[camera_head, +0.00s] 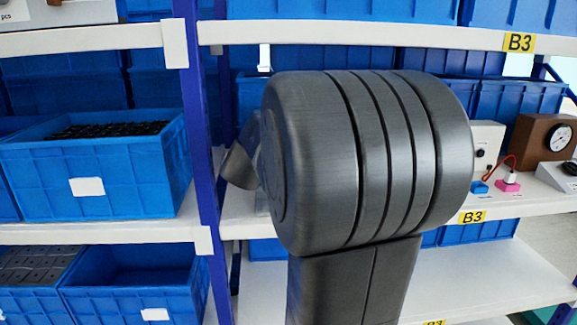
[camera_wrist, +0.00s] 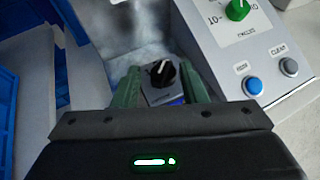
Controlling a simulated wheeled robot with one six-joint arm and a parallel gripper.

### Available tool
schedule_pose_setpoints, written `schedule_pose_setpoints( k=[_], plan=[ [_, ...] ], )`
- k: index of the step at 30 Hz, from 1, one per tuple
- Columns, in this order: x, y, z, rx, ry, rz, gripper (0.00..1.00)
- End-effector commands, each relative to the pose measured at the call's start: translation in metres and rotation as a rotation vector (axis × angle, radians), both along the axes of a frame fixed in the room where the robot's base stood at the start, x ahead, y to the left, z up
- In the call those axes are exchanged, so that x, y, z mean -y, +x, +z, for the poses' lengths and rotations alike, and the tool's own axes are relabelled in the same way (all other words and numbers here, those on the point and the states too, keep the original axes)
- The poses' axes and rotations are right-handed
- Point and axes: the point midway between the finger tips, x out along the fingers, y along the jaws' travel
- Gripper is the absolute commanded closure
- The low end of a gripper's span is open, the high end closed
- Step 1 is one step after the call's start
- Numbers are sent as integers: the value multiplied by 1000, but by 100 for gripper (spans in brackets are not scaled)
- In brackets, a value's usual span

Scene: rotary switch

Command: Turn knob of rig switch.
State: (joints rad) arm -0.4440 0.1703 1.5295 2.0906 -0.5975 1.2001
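The rig switch appears to be a small grey box (camera_wrist: 172,98) with a black rotary knob (camera_wrist: 162,73) on top, in the wrist view. The knob carries a white pointer mark. My gripper (camera_wrist: 159,68) has two green fingers, spread open, one to each side of the switch in the picture. A gap shows between each finger and the knob. Whether the fingers touch the box sides or reach the knob's height, I cannot tell. In the camera_head view my large grey arm hides the switch and the gripper.
Right of the switch stands a panel (camera_wrist: 222,48) with a green knob (camera_wrist: 237,9), a blue button (camera_wrist: 252,86) and a grey button (camera_wrist: 289,66). Blue bins (camera_head: 95,170) fill the shelves. A brown gauge box (camera_head: 540,140) stands at the right.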

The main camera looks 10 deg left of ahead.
Motion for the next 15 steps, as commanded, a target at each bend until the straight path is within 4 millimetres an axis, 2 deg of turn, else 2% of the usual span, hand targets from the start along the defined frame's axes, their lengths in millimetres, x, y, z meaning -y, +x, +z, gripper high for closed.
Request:
schedule_pose_setpoints(
  k=[4,12,15],
  plan=[
    [1,7,-3,1,0,0,61],
    [1,7,-3,1,0,0,61],
    [1,7,-3,1,0,0,81]
  ],
)
